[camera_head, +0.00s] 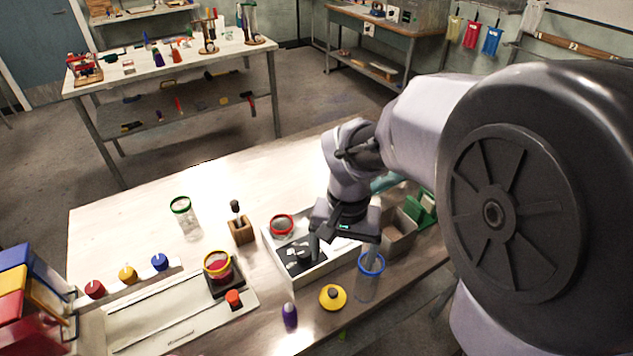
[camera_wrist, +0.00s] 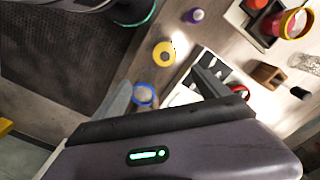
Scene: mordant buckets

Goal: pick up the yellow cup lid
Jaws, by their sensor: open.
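The yellow cup lid (camera_head: 332,297), a round yellow disc with a dark centre, lies on the light wooden table near its front edge. It also shows in the wrist view (camera_wrist: 163,54), above the gap between the fingers. My gripper (camera_head: 344,250) is open and empty, above the white tray and beyond the lid in the head view. Its two fingers (camera_wrist: 162,92) are spread in the wrist view, apart from the lid. Nothing hides the lid.
A clear blue-rimmed cup (camera_head: 369,280) stands right of the lid. A purple-topped bottle (camera_head: 289,317) stands to its left. The white tray (camera_head: 294,284) with a black item is behind it. A yellow-rimmed cup (camera_head: 218,265) stands further left. Bare table surrounds the lid.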

